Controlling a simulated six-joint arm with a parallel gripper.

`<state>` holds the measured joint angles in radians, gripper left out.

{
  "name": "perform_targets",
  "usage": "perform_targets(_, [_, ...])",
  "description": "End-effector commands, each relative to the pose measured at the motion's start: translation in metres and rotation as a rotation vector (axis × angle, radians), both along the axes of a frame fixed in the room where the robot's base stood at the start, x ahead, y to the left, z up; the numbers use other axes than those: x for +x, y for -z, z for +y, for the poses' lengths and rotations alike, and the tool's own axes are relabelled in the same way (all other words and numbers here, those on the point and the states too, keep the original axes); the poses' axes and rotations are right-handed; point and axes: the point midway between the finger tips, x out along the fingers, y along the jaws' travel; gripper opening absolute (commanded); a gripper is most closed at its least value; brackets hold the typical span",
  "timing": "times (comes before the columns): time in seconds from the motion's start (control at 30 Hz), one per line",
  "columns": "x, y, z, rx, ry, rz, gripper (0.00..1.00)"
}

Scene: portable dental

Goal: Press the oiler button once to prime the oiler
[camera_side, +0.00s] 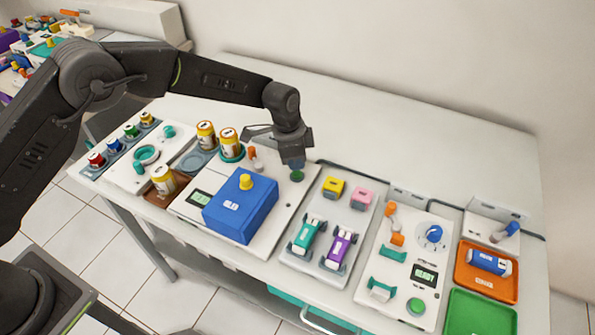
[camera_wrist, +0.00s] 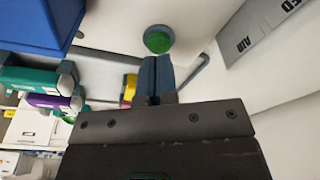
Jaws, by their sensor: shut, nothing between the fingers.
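A round green button (camera_side: 297,176) sits on the white base plate beside the blue box, and it shows in the wrist view (camera_wrist: 159,41) just beyond my fingertips. I see no readable label that names it as the oiler button. My gripper (camera_side: 294,163) points down over the back edge of this button, with its fingers together and empty. In the wrist view the closed blue-grey fingers (camera_wrist: 152,62) end just short of the button. I cannot tell whether they touch it. The blue box (camera_side: 241,206) with a yellow knob (camera_side: 245,182) stands to the left.
Teal and purple handpieces (camera_side: 338,244) lie on a plate to the right. Another green button (camera_side: 416,306) is on the panel with a display. Orange (camera_side: 487,283) and green trays are at the far right. The table behind is clear.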

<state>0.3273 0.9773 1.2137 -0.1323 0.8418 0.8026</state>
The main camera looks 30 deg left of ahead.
Motion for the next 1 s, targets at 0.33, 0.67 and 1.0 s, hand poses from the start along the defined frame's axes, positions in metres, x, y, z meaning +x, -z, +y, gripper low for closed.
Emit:
perform_targets(0.33, [0.0, 0.007, 0.0, 0.0, 0.0, 0.0, 0.0])
perform_targets(0.67, [0.0, 0.013, 0.0, 0.0, 0.0, 0.0, 0.0])
perform_targets(1.0, [0.0, 0.02, 0.0, 0.0, 0.0, 0.0, 0.0])
